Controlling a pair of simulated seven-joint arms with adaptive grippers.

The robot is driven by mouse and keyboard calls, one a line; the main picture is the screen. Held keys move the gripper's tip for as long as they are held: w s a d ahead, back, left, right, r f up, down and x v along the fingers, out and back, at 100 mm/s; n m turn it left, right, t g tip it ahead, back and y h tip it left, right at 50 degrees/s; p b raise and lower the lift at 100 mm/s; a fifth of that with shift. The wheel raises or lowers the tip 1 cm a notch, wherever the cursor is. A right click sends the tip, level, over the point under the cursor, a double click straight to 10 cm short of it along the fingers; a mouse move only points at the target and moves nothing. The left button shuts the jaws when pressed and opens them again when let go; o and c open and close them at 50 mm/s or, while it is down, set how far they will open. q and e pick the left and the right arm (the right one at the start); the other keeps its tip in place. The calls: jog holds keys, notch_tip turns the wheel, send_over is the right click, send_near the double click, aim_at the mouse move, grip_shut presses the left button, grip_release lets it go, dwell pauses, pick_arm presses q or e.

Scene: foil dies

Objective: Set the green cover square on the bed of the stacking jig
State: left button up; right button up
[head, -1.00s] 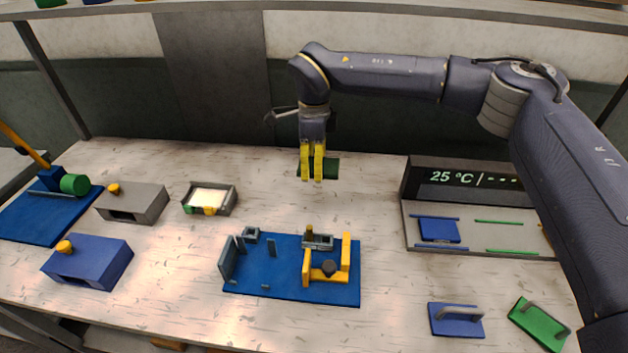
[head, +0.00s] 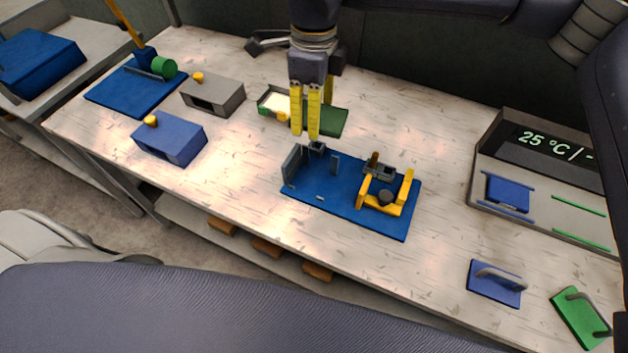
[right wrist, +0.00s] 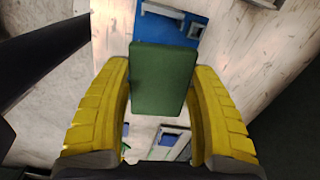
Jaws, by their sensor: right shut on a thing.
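The green cover (head: 331,121) is a flat dark green plate. My right gripper (head: 313,132) is shut on it near the back left corner of the stacking jig. In the right wrist view the cover (right wrist: 163,78) lies between the yellow fingers (right wrist: 164,110), with part of the jig (right wrist: 211,38) beyond it. The jig (head: 343,196) has a blue base, grey upright fences at its left and back, and a yellow bracket with a dark knob at its right. The cover looks raised and apart from the jig; its exact height is unclear. My left gripper is out of view.
A small tray (head: 266,108) stands behind the right gripper, partly hidden. A grey block (head: 217,96) and a blue block (head: 173,139) stand left of the jig. A display station (head: 545,140) is at right. Handled blue (head: 494,288) and green (head: 577,316) plates lie at front right.

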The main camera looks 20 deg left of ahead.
aim_at(313, 181)
jog(key=shift+s, duration=0.35)
jog(key=shift+f+m, duration=0.15)
jog(key=shift+m, duration=0.45)
notch_tip(313, 181, down, 20)
jog(key=shift+d+r, duration=0.1)
jog(key=shift+r, duration=0.05)
jog(key=o, duration=1.2)
notch_tip(313, 181, up, 12)
jog(key=shift+r, duration=0.1)
dwell(0.4)
